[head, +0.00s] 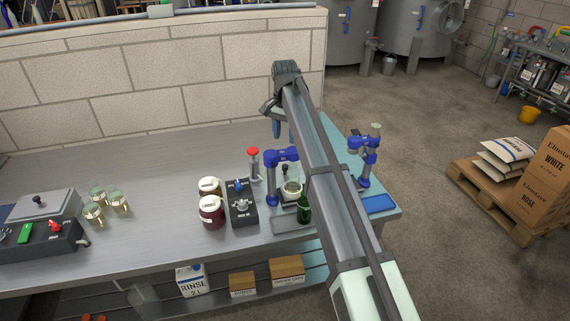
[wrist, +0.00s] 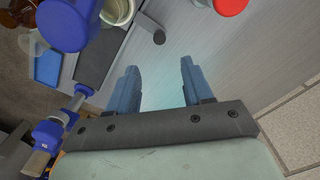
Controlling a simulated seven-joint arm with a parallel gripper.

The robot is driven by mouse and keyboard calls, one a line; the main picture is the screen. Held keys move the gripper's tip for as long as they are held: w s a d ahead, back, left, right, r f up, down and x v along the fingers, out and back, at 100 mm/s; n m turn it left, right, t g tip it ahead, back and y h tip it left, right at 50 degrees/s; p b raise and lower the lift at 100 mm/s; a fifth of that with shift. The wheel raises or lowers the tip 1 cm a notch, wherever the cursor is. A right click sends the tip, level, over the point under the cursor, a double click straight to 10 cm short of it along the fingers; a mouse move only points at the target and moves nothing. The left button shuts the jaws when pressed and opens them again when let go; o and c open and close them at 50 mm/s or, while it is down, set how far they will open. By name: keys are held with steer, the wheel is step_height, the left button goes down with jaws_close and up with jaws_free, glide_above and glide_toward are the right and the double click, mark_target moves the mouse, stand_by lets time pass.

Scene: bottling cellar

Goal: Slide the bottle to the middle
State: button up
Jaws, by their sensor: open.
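A dark green bottle (head: 304,210) stands upright near the front right of the steel bench in the head view. It is just left of my arm, by a grey tray (head: 284,224). I cannot pick the bottle out surely in the wrist view. My gripper (head: 277,127) hangs over the back of the bench, well behind the bottle. In the wrist view my gripper (wrist: 160,82) has its two blue fingers apart with only bare bench between them.
A blue-and-grey stand (head: 271,178) and a red-topped post (head: 253,160) stand left of my arm. Another blue fixture (head: 363,160) and a blue tray (head: 380,203) lie right of it.

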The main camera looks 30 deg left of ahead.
mark_target(285, 165)
step_height(285, 165, down, 12)
steer(key=shift+f, duration=0.2)
stand_by(0.4)
steer(key=shift+c, duration=0.4)
jaws_close()
